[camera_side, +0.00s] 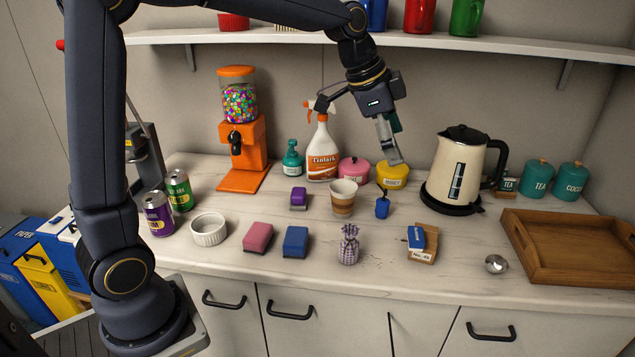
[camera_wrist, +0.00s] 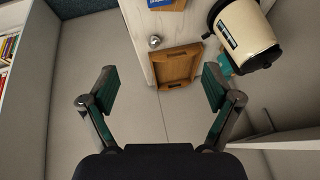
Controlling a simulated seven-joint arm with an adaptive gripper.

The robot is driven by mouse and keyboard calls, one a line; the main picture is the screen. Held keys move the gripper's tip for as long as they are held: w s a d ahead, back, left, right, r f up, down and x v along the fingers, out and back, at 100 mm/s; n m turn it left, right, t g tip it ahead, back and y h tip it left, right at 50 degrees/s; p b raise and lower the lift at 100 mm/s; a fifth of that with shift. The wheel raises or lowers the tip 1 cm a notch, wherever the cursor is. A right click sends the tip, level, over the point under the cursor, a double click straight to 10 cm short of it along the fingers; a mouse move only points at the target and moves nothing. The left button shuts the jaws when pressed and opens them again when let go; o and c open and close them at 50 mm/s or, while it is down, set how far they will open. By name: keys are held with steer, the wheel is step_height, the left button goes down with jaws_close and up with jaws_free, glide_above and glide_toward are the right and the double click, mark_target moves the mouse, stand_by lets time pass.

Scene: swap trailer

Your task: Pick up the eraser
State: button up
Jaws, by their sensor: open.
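No object is clearly marked as the eraser. A small blue block (camera_side: 416,237) with a white label lies on a brown packet (camera_side: 424,250) at the counter's front right; it could be the eraser. It also shows partly in the wrist view (camera_wrist: 159,3), cut by the top edge. Other block-shaped candidates are a pink block (camera_side: 257,237), a blue block (camera_side: 295,242) and a small purple block (camera_side: 298,198). My gripper (camera_side: 394,145) is open above the yellow tin, apart from these blocks. In the wrist view my gripper's fingers (camera_wrist: 160,88) are spread with nothing between.
The kettle (camera_side: 460,168) stands right of my gripper, with the wooden tray (camera_side: 520,262) beyond. A spray bottle (camera_side: 322,155), pink tin (camera_side: 354,170), yellow tin (camera_side: 392,175) and paper cup (camera_side: 343,198) stand close by. The shelf (camera_side: 500,43) runs above. A metal ball (camera_side: 496,264) lies front right.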

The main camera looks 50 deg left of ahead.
steer(key=w+f+g, duration=0.1)
steer(key=w+f, duration=0.3)
steer(key=f, duration=0.2)
steer(key=h, duration=0.1)
glide_above(416, 234)
steer(key=s+a, duration=0.2)
step_height(416, 234, down, 13)
steer(key=shift+n+g, duration=0.3)
steer(key=shift+n, duration=0.1)
steer(key=x, duration=0.6)
steer(key=shift+w+d+r, duration=0.1)
steer(key=c, duration=1.2)
steer(key=shift+c, duration=0.2)
steer(key=shift+r, duration=0.15)
